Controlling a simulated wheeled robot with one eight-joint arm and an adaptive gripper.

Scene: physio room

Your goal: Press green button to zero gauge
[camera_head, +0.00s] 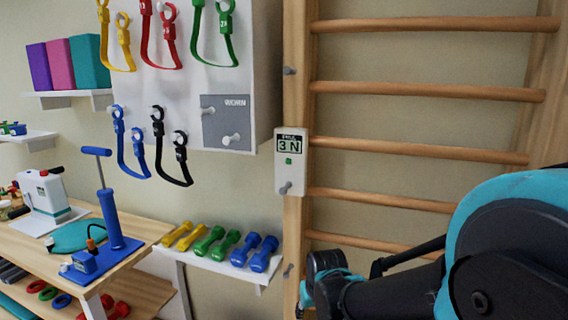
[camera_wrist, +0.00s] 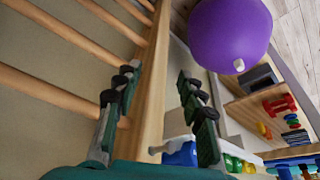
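The white gauge (camera_head: 289,175) is fixed to the wooden upright of the wall bars. Its display (camera_head: 290,145) reads "3 N". The small green button (camera_head: 289,161) sits just below the display, and a grey peg sticks out lower on the gauge. My gripper (camera_head: 318,282) is below and slightly right of the gauge in the head view, apart from it. In the wrist view my gripper (camera_wrist: 157,85) has its two fingers spread wide, with nothing held between them. The gauge and button do not show in the wrist view.
Wall bars (camera_head: 420,150) stand right of the gauge. Left are a pegboard (camera_head: 265,75) with hanging bands, a dumbbell shelf (camera_head: 215,264) and a wooden table (camera_head: 35,262) with a blue pump (camera_head: 110,218). A purple ball (camera_wrist: 228,30) shows in the wrist view.

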